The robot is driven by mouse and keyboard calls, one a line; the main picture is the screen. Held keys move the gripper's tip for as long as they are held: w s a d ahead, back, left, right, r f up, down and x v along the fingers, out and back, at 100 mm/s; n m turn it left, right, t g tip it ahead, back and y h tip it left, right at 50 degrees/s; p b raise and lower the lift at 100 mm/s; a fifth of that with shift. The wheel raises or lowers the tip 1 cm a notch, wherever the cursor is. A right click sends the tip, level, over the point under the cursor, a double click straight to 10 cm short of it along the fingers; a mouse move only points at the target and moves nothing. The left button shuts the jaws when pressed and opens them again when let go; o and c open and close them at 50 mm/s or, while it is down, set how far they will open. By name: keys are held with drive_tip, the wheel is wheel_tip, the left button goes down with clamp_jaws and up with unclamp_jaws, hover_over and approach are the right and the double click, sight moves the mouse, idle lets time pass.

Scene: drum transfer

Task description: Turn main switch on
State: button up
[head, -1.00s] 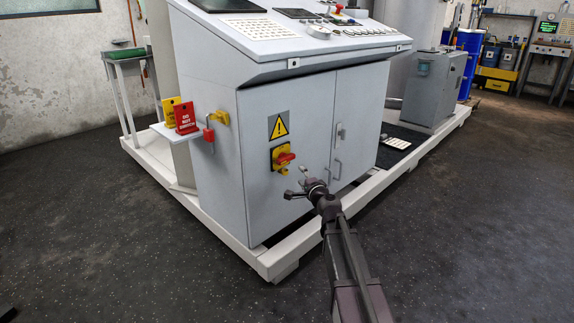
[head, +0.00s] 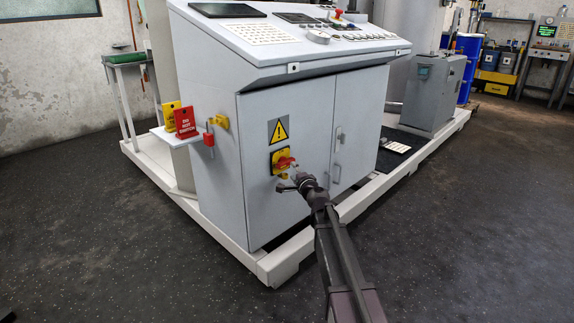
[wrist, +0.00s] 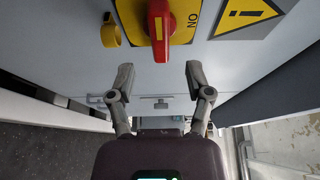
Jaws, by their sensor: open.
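The main switch is a red handle (head: 285,162) on a yellow plate (head: 276,170), on the front of the grey cabinet below a warning sign. In the wrist view the red handle (wrist: 158,28) points toward my gripper, with ON lettering on the yellow plate (wrist: 184,30) beside it. My gripper (head: 290,180) is at the switch in the head view, partly covering the lower right of its plate. In the wrist view my gripper (wrist: 159,78) is open and empty. Its fingertips are spread on either side of the handle's line, short of its end. I cannot tell any contact.
A yellow warning sign (head: 278,130) is above the switch. Red and yellow tags (head: 184,121) and a red padlock (head: 209,137) are at the cabinet's left side. Door handles (head: 338,150) are to the right. A white base frame (head: 285,260) runs along the floor below.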

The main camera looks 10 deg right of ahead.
sight(287, 164)
drive_tip(key=shift+x, duration=3.6)
drive_tip(key=c, duration=0.8)
